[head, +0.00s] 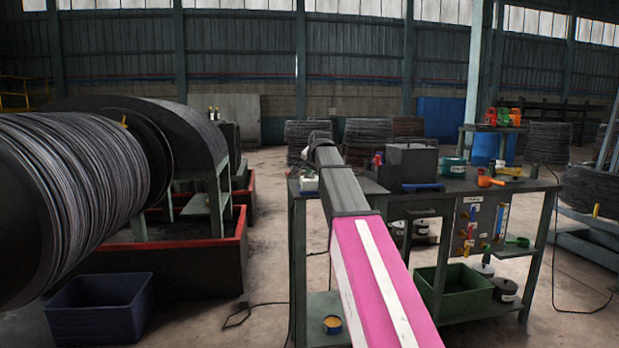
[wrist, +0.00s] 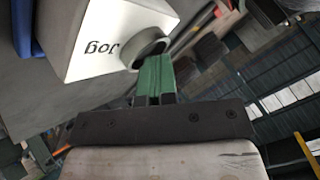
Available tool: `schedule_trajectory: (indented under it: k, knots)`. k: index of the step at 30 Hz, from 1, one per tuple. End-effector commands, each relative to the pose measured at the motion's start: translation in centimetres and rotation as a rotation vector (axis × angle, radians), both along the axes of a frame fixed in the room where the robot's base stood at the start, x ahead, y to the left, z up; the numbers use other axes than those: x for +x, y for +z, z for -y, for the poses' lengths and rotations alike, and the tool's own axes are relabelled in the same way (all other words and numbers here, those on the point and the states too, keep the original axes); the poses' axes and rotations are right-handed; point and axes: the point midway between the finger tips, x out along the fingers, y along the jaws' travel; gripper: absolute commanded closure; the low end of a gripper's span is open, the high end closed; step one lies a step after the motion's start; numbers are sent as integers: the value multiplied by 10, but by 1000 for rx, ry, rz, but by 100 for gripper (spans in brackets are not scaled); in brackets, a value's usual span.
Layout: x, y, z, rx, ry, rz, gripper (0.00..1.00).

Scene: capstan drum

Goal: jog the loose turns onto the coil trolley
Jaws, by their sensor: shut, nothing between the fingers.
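The capstan drum (head: 70,190), wound with many dark wire turns, fills the left of the head view. In the wrist view a white box (wrist: 100,30) marked "Jog", its lettering upside down, has a dark round button collar (wrist: 150,52). My gripper (wrist: 158,72) has green fingers shut together and empty, with their tips right at the collar; I cannot tell whether they press the button. In the head view my arm reaches over the bench and its fingers are hidden. A small white box (head: 309,184) is at the bench's left end. I cannot make out the coil trolley for certain.
The dark bench (head: 460,186) carries a grey box (head: 411,166), a blue tool (head: 422,187) and an orange cup (head: 489,181). A red-edged trough (head: 200,265) and blue bin (head: 100,305) stand left. A cable (head: 235,318) lies on the floor between trough and bench.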

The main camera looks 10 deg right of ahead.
Motion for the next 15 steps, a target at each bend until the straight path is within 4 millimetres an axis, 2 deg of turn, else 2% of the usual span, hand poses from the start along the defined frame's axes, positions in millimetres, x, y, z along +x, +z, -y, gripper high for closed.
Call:
schedule_trajectory:
  k: [15]
  knots:
    - [0,16,0,0,0,0,100]
